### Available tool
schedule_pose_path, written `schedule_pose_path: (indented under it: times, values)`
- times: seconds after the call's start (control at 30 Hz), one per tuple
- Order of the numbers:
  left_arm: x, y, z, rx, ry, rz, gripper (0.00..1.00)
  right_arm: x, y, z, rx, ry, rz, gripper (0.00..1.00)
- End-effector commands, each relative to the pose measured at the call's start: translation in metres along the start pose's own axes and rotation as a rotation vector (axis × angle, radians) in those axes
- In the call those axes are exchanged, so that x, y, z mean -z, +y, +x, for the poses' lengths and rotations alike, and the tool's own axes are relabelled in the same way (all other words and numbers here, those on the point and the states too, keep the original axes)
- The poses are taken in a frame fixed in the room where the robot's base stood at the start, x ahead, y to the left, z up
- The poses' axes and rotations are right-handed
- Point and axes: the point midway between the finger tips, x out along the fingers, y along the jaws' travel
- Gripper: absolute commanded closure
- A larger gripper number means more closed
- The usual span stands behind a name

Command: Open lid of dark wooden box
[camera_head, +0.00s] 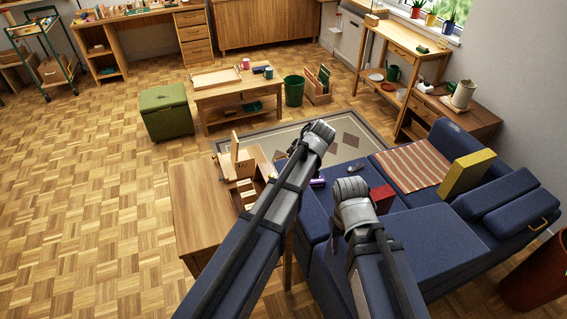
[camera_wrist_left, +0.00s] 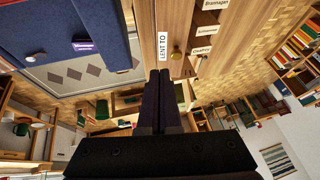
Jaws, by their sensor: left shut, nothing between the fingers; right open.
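A brown wooden box (camera_head: 245,197) stands on the side table, partly hidden behind my left arm. A tan panel (camera_head: 241,162) stands upright at it; I cannot tell surely whether this is its lid. In the left wrist view, wood with a "LENT TO" label (camera_wrist_left: 162,46), a round knob (camera_wrist_left: 176,53) and several name labels shows just beyond my left gripper (camera_wrist_left: 158,74). That gripper is shut and empty, its tips close to the wood; contact is unclear. My right gripper (camera_head: 338,228) is open, over the blue sofa, apart from the box.
The wooden side table (camera_head: 196,205) has a clear left top. A coffee table (camera_head: 238,92) and green stool (camera_head: 166,110) stand behind.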

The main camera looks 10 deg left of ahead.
Motion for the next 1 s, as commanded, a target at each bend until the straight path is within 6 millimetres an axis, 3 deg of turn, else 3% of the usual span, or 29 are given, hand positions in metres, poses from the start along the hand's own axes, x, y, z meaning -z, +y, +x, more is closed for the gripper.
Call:
schedule_pose_path:
  times: [0.03, 0.23, 0.73, 0.87, 1.0]
  values:
    - [0.003, 0.001, -0.014, 0.0, 0.0, 0.001, 1.0, -0.001, 0.001, -0.013, 0.0, 0.0, 0.0, 0.5]
    - [0.001, 0.006, -0.033, 0.001, 0.0, 0.0, 1.0, -0.002, 0.003, -0.028, 0.0, 0.0, -0.001, 0.5]
    - [-0.002, 0.008, -0.038, 0.001, -0.001, 0.001, 1.0, -0.002, 0.003, -0.031, 0.0, 0.0, -0.001, 0.5]
    - [-0.014, -0.014, -0.034, -0.012, -0.045, 0.053, 1.0, -0.002, 0.003, -0.031, 0.0, 0.0, -0.001, 0.5]
    - [-0.042, -0.056, -0.029, -0.065, -0.147, 0.192, 1.0, -0.002, 0.003, -0.031, 0.0, 0.0, -0.001, 0.5]
